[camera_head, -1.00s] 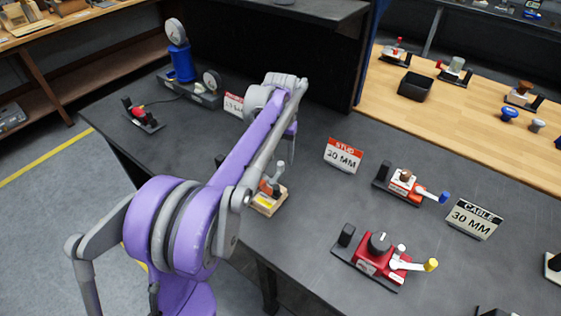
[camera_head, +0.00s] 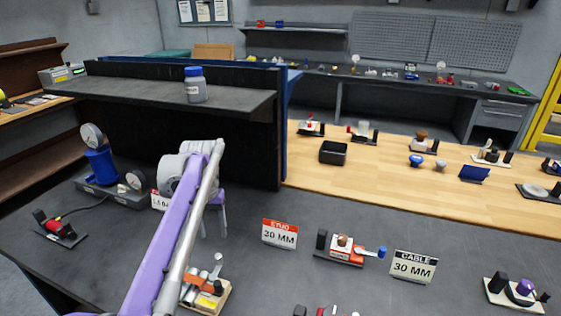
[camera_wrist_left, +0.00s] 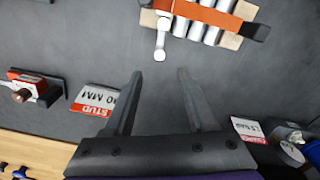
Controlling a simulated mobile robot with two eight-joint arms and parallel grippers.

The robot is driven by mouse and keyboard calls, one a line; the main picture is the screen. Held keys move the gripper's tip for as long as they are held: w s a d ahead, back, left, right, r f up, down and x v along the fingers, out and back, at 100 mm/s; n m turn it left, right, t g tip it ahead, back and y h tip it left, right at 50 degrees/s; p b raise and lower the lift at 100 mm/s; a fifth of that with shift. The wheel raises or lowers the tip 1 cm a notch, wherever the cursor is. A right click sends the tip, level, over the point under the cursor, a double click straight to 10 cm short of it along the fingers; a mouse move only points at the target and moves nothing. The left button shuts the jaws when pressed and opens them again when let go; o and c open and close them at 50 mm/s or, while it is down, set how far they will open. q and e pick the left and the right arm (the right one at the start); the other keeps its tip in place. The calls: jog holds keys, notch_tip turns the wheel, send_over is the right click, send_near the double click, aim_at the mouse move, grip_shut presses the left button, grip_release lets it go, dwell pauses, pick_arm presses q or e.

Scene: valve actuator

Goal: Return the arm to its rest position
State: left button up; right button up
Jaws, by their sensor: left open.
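My left arm, purple and grey, comes in from the bottom left in the head view. Its left gripper (camera_head: 222,222) hangs above the dark bench, behind a small valve unit (camera_head: 200,290) with an orange body on a wooden block. In the left wrist view the gripper (camera_wrist_left: 157,75) has its two fingers apart, with only bare bench between them. The valve unit (camera_wrist_left: 205,20) lies ahead of the fingertips there, apart from them, its silver lever toward the gripper. My right arm is not seen.
A red "STUD 30 MM" sign (camera_head: 280,234) stands right of the gripper, with a red valve unit (camera_head: 345,250) and a "CABLE 30 MM" sign (camera_head: 414,267) beyond. A blue gauge pump (camera_head: 100,165) stands left. A raised dark shelf (camera_head: 130,90) is behind the arm.

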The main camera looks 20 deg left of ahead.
pick_arm(q)
jog(key=s+d+f+m+t, duration=0.1)
jog(key=s+d+f, duration=0.3)
jog(key=s, duration=0.3)
jog(key=s+d+f+m+t, duration=0.1)
jog(key=s+d+f+t, duration=0.1)
jog(key=s+d+f, duration=0.2)
jog(key=s+d+f+m+t, duration=0.1)
jog(key=s+d+f+t, duration=0.1)
jog(key=s+d+f, duration=0.2)
jog(key=shift+s+d+f, duration=0.1)
jog(key=shift+s+d, duration=0.4)
jog(key=shift+s, duration=0.9)
jog(key=shift+s+d+f, duration=0.1)
jog(key=shift+s+d, duration=0.35)
jog(key=shift+s, duration=0.9)
jog(key=shift+s+d+f, duration=0.1)
jog(key=shift+s+d, duration=0.4)
jog(key=shift+s, duration=0.9)
jog(key=shift+s+d+f+t, duration=0.1)
jog(key=shift+s+f+t, duration=0.1)
jog(key=shift+f+t, duration=0.1)
jog(key=shift+c, duration=0.6)
